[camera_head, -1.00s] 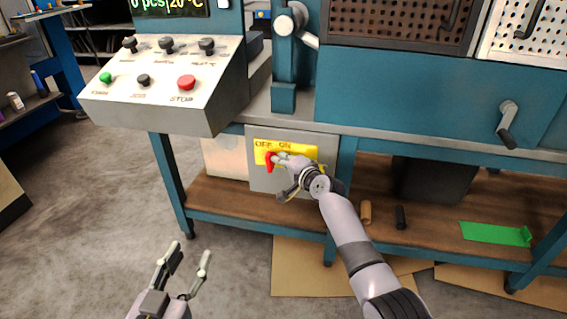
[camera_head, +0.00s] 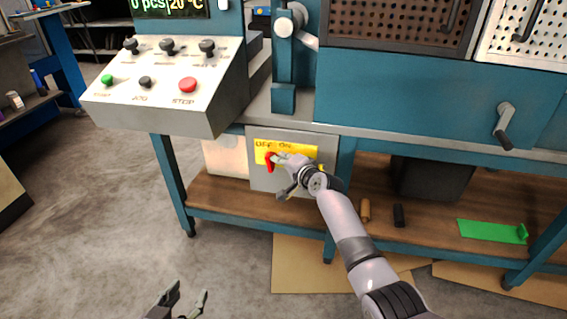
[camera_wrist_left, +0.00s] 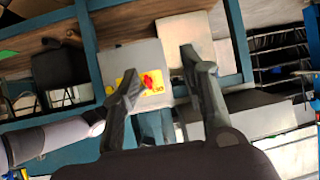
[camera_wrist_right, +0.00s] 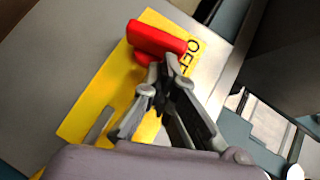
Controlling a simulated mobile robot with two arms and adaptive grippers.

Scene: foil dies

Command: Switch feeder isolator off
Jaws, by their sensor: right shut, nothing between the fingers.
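The feeder isolator is a grey box (camera_head: 262,180) under the bench with a yellow plate (camera_head: 300,153) marked OFF and ON. Its red handle (camera_head: 269,162) is at the plate's left end, below the word OFF. In the right wrist view the red handle (camera_wrist_right: 155,39) lies beside the OFF lettering. My right gripper (camera_head: 279,159) is shut and empty, its tips (camera_wrist_right: 166,72) right at the handle; whether they touch cannot be told. My left gripper (camera_head: 187,296) is open and empty, low in the head view. The left wrist view shows the red handle (camera_wrist_left: 147,80) far beyond its fingers.
A sloped control panel (camera_head: 165,85) with knobs and buttons juts out above left of the isolator. A blue bench leg (camera_head: 343,200) stands just right of it. A lower wooden shelf (camera_head: 235,204) runs underneath. Open floor (camera_head: 90,230) lies to the left.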

